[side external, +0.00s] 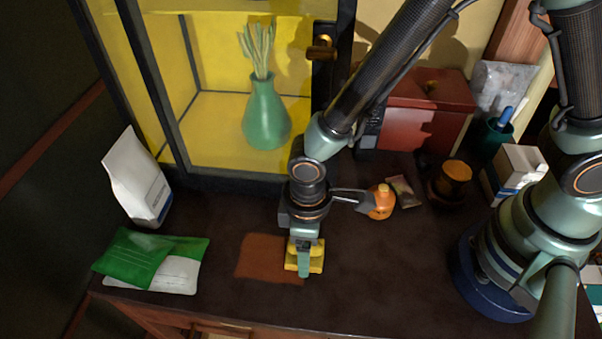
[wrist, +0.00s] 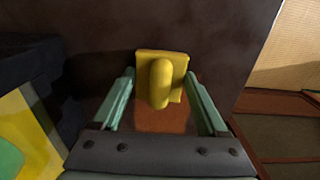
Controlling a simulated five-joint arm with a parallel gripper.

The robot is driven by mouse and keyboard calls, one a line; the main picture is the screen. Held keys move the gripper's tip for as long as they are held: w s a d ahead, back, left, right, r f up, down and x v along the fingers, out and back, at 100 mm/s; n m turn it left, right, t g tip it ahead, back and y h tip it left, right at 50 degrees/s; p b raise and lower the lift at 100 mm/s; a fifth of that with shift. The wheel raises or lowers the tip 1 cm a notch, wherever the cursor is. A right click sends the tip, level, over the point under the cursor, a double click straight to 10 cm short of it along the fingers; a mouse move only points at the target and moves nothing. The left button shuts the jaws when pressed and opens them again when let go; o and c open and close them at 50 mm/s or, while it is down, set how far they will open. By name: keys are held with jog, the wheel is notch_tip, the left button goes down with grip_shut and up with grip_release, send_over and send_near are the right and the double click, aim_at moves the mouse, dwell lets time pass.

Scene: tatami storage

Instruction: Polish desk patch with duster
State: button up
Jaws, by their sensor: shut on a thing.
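The yellow duster (side external: 317,263) has a flat square pad and a rounded handle, which shows in the wrist view (wrist: 160,82). My gripper (side external: 304,262) points down at the desk and is shut on the duster, with its green fingers on either side of it. The desk patch (side external: 262,258) is a reddish-brown area on the dark desktop. The duster is at the patch's right edge and covers part of it. In the wrist view the patch (wrist: 160,120) shows below the duster. I cannot tell whether the pad touches the desk.
A glass cabinet with a green vase (side external: 266,115) stands behind. An orange object (side external: 380,202), a small packet (side external: 404,191) and a dark cup (side external: 452,180) stand right. The front desk edge is near.

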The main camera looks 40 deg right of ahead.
aim_at(242, 248)
jog(key=shift+w+a, duration=4.2)
notch_tip(242, 248, up, 8)
jog(key=shift+r, duration=0.1)
jog(key=s+d+r+m, duration=0.1)
jog(key=s+d+r, duration=0.4)
jog(key=d, duration=0.4)
jog(key=s+d+r+m, duration=0.1)
jog(key=s+d+r, duration=0.2)
jog(key=s+d, duration=0.5)
jog(key=w+d+r+m, duration=0.3)
jog(key=w+d+r, duration=0.2)
jog(key=w+d, duration=0.2)
jog(key=w+d+r+m, duration=0.4)
jog(key=w+d+r, duration=0.1)
jog(key=w+d, duration=0.3)
jog(key=shift+d, duration=0.45)
jog(key=shift+w+f, duration=0.1)
jog(key=shift+w, duration=0.05)
